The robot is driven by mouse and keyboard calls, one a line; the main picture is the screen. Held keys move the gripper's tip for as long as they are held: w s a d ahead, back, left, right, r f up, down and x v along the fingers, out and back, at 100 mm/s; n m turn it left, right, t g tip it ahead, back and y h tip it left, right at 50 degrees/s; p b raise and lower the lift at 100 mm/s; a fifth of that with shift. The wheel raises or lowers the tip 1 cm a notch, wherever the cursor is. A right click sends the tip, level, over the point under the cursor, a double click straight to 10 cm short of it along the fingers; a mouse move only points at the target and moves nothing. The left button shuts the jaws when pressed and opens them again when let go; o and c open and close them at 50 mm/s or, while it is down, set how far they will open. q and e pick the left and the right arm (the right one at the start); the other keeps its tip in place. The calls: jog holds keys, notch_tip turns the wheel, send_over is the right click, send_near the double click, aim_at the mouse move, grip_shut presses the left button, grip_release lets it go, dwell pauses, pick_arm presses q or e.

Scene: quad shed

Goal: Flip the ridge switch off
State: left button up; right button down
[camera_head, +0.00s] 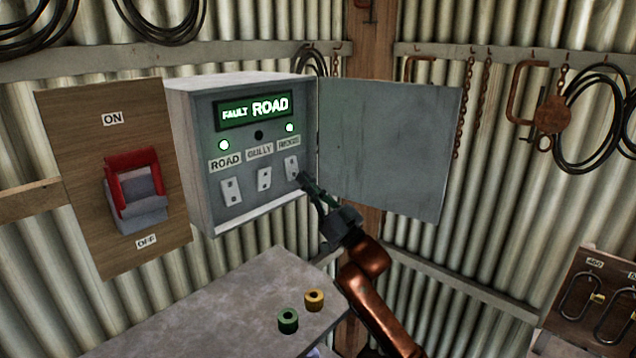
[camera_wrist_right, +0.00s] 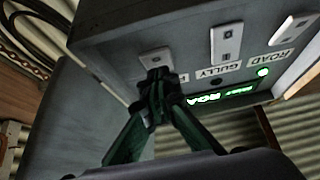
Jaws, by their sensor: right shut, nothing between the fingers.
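The grey switch box (camera_head: 180,150) hangs on the wall with its door (camera_head: 390,145) swung open to the right. Its three switches sit in a row, labelled ROAD (camera_head: 231,192), GULLY (camera_head: 264,179) and a third (camera_head: 291,166) whose label is hard to read. My right gripper (camera_head: 302,180) is shut and empty, its tips at the lower part of the third switch. In the wrist view the shut fingertips (camera_wrist_right: 157,76) overlap that switch (camera_wrist_right: 154,58); contact cannot be told. My left gripper is not in view.
The lit display (camera_head: 254,109) reads FAULT ROAD. Lamps over ROAD and the third switch glow green; the middle one is dark. A red lever (camera_head: 133,175) on a wooden board stands left. A bench (camera_head: 215,315) below carries green (camera_head: 288,320) and yellow (camera_head: 314,300) rolls.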

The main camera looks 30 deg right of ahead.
jog(key=shift+w+a+f, duration=0.15)
jog(key=shift+w, duration=0.4)
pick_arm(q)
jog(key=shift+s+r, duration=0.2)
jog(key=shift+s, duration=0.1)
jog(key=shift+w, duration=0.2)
